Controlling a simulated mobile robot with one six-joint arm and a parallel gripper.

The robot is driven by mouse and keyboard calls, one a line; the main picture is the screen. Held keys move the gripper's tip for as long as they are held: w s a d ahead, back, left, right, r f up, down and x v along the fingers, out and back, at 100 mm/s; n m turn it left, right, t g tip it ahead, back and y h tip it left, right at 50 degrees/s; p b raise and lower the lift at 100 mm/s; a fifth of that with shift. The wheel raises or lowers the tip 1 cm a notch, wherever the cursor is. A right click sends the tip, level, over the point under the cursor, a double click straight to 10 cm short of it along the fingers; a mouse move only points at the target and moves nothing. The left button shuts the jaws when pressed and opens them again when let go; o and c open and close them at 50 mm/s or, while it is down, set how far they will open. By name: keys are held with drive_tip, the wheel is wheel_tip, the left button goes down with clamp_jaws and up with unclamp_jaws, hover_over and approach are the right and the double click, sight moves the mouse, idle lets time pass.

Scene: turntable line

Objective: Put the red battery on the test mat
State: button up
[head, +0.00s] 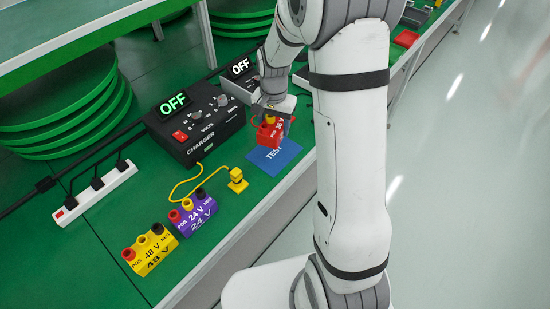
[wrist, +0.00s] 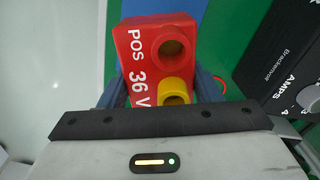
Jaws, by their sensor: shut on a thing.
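The red battery (head: 269,131) is marked 36 V and is held in my gripper (head: 273,112) at the test mat. In the wrist view the red battery (wrist: 150,50) sits between the two dark fingers of my gripper (wrist: 162,88), with its POS label and a red and a yellow terminal showing. The blue test mat (head: 270,158) lies on the green table, partly covered by the battery. It also shows as a blue patch behind the battery in the wrist view (wrist: 185,8). I cannot tell whether the battery touches the mat.
A charger (head: 194,121) reading OFF stands left of the mat; a second OFF unit (head: 238,72) is behind. A purple 24 V battery (head: 193,212), a yellow 48 V battery (head: 150,251), a yellow plug (head: 237,181) with cable and a white power strip (head: 95,192) lie nearer the front.

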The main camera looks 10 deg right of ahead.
sight(274, 152)
drive_tip(key=r+m+b, duration=0.2)
drive_tip(key=m, duration=0.1)
drive_tip(key=shift+s+a+r, duration=0.1)
drive_tip(key=shift+s, duration=0.3)
drive_tip(key=shift+m, duration=0.4)
wheel_tip(274, 152, down, 10)
drive_tip(key=shift+r, duration=0.25)
drive_tip(key=shift+f, duration=0.15)
drive_tip(key=o, duration=1.5)
drive_tip(key=shift+c, duration=0.2)
